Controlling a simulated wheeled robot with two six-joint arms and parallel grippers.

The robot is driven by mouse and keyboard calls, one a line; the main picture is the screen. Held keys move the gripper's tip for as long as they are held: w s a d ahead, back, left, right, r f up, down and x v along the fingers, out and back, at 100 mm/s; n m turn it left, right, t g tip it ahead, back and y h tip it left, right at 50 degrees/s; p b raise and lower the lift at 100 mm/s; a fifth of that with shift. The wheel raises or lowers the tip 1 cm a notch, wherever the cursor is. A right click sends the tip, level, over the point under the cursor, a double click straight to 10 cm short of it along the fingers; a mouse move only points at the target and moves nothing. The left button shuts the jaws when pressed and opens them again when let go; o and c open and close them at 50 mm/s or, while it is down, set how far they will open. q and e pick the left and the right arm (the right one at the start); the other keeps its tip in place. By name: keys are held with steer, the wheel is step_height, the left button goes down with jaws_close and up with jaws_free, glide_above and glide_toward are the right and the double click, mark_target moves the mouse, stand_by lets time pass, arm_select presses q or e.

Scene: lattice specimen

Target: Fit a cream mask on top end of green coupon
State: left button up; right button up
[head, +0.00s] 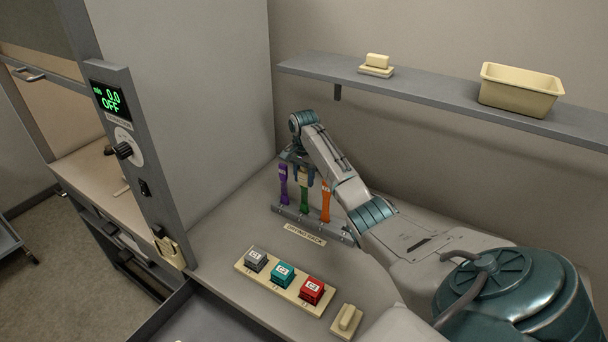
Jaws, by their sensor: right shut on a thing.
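My right gripper (303,178) comes down from above onto the green coupon. Its blue fingers are shut at the coupon's top end and hide it. I see no cream mask between the fingers. A small cream piece (347,319) with a raised bar lies at the front of the bench, and a cream two-part block (376,65) sits on the shelf; I cannot tell whether either is a mask. My left gripper is out of view.
A cream strip with grey (256,259), teal (282,274) and red (311,289) blocks lies in front of the rack. A shelf (440,96) with a cream bin (520,89) runs along the back wall. A grey cabinet stands at left.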

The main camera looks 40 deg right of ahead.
steer(key=shift+f, duration=0.15)
steer(key=o, duration=1.5)
steer(key=shift+r, duration=2.5)
